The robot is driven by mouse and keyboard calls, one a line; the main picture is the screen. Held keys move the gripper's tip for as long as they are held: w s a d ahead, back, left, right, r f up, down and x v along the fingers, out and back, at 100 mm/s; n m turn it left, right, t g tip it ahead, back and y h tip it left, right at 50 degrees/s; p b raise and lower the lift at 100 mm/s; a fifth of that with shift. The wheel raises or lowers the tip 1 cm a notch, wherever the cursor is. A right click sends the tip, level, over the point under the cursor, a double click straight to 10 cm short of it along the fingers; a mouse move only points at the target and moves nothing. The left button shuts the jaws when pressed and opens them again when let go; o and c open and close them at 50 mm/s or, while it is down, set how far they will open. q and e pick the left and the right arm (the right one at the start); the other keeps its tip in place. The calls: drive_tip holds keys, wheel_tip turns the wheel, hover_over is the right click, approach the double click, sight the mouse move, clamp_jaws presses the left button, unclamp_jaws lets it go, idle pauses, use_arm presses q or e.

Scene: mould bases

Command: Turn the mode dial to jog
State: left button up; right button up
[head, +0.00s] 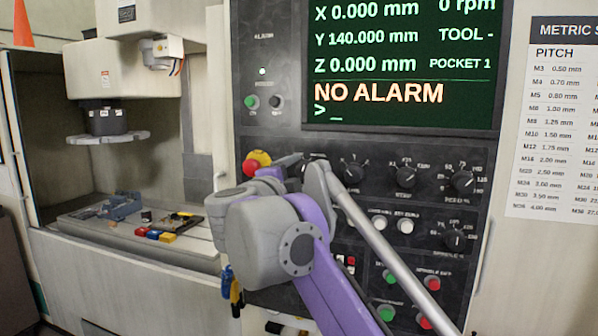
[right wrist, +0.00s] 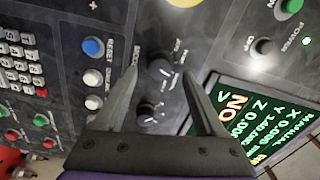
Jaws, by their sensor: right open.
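A row of black dials sits below the screen on the control panel (head: 375,205). In the right wrist view one dial (right wrist: 160,66), the nearest to the yellow emergency-stop base, shows between my fingertips; it looks like the mode dial. Its labels are too blurred to read, so I cannot tell its setting. In the head view my arm hides it. My right gripper (right wrist: 161,74) is open and empty, its fingers pointing at the panel on either side of that dial; touch cannot be told. In the head view the right gripper (head: 288,165) is partly hidden. My left gripper is not in view.
A second dial (right wrist: 150,112) lies close by, also seen in the head view (head: 352,173). The red emergency-stop button (head: 257,162) is just left of my gripper. The screen (head: 400,60) above reads NO ALARM. The machine's work table (head: 90,228) stands left.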

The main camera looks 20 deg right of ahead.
sight(304, 171)
drive_tip(key=shift+x, duration=1.45)
clamp_jaws()
